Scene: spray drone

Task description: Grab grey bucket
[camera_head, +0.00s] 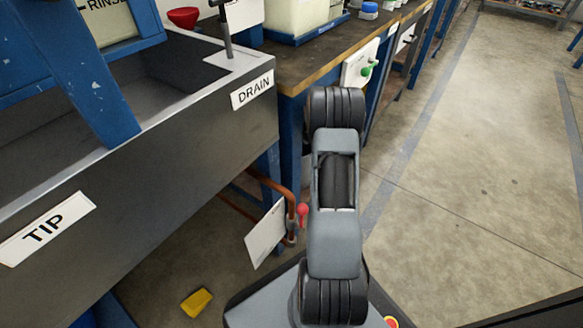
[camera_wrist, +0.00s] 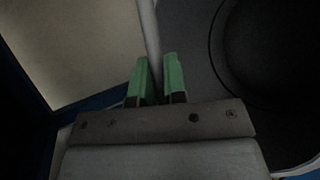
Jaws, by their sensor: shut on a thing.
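In the wrist view my gripper (camera_wrist: 156,72) has its two green fingertips close together around a pale, narrow rim. The rim belongs to what looks like the grey bucket (camera_wrist: 203,62), seen from above in dim light. Its grey inner wall and a dark round area lie to the right of the fingers. The gripper body hides the near part of the rim. In the head view neither the bucket nor my gripper shows; my arm fills the middle of the picture.
A grey sink marked TIP and DRAIN (camera_head: 180,120) stands at left. A workbench (camera_head: 300,75) with a green-button box (camera_head: 360,64) is beyond it. A red-handled pipe valve (camera_head: 301,211) is beside my arm. A yellow object (camera_head: 196,302) lies on the floor. Floor at right is clear.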

